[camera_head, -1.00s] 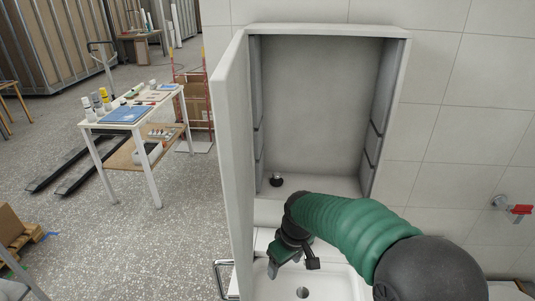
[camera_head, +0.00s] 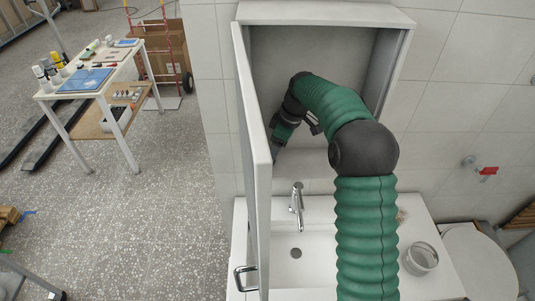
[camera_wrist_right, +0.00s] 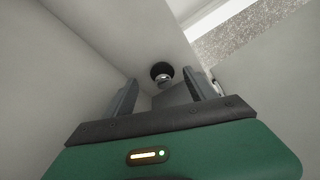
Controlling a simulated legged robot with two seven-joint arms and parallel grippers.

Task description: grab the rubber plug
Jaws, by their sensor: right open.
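The rubber plug (camera_wrist_right: 161,70), round and black with a shiny metal part, sits in a corner of the white cabinet (camera_head: 325,15) in the right wrist view. In the head view the plug is hidden behind the cabinet door and my arm. My right gripper (camera_wrist_right: 160,88) is open, its two fingers pointing toward the plug, one on either side of it in the picture; it does not hold the plug. In the head view my right gripper (camera_head: 279,146) is inside the cabinet, close to the open door and partly hidden. My left gripper is out of view.
The open cabinet door (camera_head: 250,120) stands at the left of the gripper. Below are a sink (camera_head: 305,275) with a tap (camera_head: 297,205) and a glass bowl (camera_head: 420,258). A toilet (camera_head: 480,262) stands at right. A table (camera_head: 95,95) stands far left.

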